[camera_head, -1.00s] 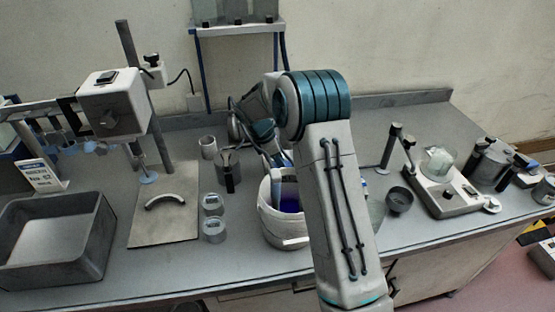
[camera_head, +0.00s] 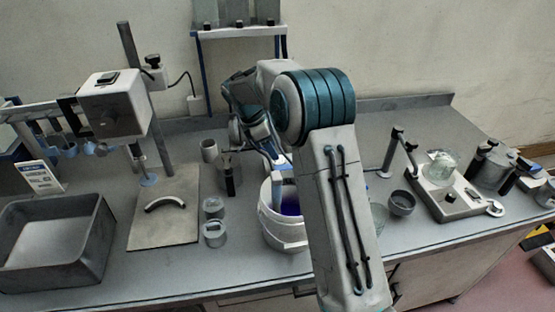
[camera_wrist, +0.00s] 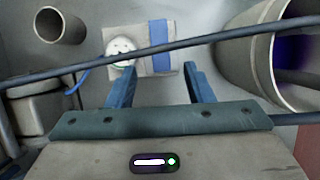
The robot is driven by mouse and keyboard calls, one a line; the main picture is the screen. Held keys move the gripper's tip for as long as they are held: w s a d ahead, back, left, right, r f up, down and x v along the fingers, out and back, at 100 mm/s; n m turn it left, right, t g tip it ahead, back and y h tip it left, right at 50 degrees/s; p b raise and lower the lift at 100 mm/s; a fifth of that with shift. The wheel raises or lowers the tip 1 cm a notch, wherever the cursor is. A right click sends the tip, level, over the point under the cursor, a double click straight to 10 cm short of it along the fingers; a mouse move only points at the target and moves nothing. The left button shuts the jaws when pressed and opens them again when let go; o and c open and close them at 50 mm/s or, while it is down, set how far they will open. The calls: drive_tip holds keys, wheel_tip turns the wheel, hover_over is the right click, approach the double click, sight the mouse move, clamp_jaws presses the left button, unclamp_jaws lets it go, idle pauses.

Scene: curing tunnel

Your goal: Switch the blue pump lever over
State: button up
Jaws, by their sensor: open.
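In the wrist view a flat blue strip (camera_wrist: 159,46) lies across a pale plate, beside a round white part (camera_wrist: 121,48). It looks like the blue pump lever, but its tilt is hard to judge from above. My gripper (camera_wrist: 160,69) is open and empty, its two blue-grey fingers reaching toward the plate, one on each side of the strip's line. A gap shows between fingertips and strip, and I see no contact. In the head view my arm hides the lever and the fingertips.
A white bucket (camera_head: 284,241) with blue contents stands close by; its wall (camera_wrist: 246,55) shows at the wrist view's right. A grey cup (camera_wrist: 61,25) stands at the upper left there. A dark hose (camera_wrist: 212,37) crosses in front of the strip.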

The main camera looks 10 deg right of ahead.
drive_tip(key=v, duration=0.6)
drive_tip(key=shift+r, duration=0.2)
drive_tip(key=shift+a, duration=0.1)
drive_tip(key=s+d+r+m+y, duration=0.1)
drive_tip(key=s+r+m, duration=0.15)
drive_tip(key=s, duration=0.35)
drive_tip(key=s+d+r+m+t+y, duration=0.1)
drive_tip(key=s+d+m, duration=0.1)
drive_tip(key=s+m, duration=0.3)
drive_tip(key=s+d+r+m, duration=0.1)
drive_tip(key=s+r+m, duration=0.1)
drive_tip(key=s, duration=0.5)
drive_tip(key=s+f+m+t+y, duration=0.1)
drive_tip(key=s+m, duration=0.3)
drive_tip(key=s, duration=0.4)
drive_tip(key=s+d+f+m+t+y, duration=0.1)
drive_tip(key=s+f+m, duration=0.2)
drive_tip(key=s, duration=0.5)
drive_tip(key=shift+s+d+f+m+y, duration=0.2)
drive_tip(key=shift+d+m+y, duration=0.1)
drive_tip(key=shift+m, duration=0.35)
